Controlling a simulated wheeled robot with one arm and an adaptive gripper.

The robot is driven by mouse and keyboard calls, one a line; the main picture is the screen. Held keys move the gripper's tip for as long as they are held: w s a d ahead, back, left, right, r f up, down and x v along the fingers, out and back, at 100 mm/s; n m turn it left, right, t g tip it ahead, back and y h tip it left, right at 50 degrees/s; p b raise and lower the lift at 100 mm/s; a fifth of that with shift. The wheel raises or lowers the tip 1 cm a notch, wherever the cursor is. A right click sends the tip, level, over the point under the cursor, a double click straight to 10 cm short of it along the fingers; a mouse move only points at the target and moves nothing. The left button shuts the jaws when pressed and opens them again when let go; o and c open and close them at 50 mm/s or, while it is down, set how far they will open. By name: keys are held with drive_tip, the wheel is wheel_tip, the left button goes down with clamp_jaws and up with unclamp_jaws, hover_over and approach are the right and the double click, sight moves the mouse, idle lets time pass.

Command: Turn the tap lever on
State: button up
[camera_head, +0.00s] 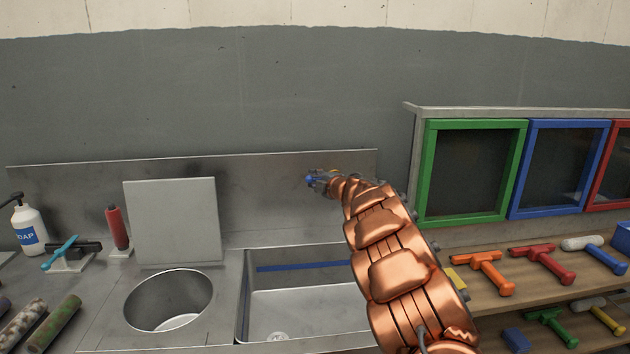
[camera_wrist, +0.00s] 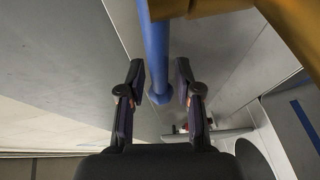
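The tap lever is a blue bar (camera_wrist: 156,50) that hangs down from the top in the wrist view, beside a brass-coloured tap body (camera_wrist: 205,8). My gripper (camera_wrist: 161,76) is open, with one dark finger on each side of the lever. The lever's rounded end lies between the fingers in the picture, with a gap showing on both sides. I cannot tell how deep between the fingers it sits. In the head view, my gripper (camera_head: 322,182) is small at the end of my copper-coloured arm, near the steel backsplash. A bit of blue (camera_head: 309,180) shows there; the tap is mostly hidden.
A rectangular sink (camera_head: 300,312) lies below, partly behind my arm. Left are a round basin (camera_head: 168,300), an upright grey panel (camera_head: 174,222) and a soap bottle (camera_head: 30,228). Right are a green-framed box (camera_head: 428,170) and shelves with hammer-like tools (camera_head: 486,268).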

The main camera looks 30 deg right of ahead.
clamp_jaws()
drive_tip(key=shift+a, duration=0.1)
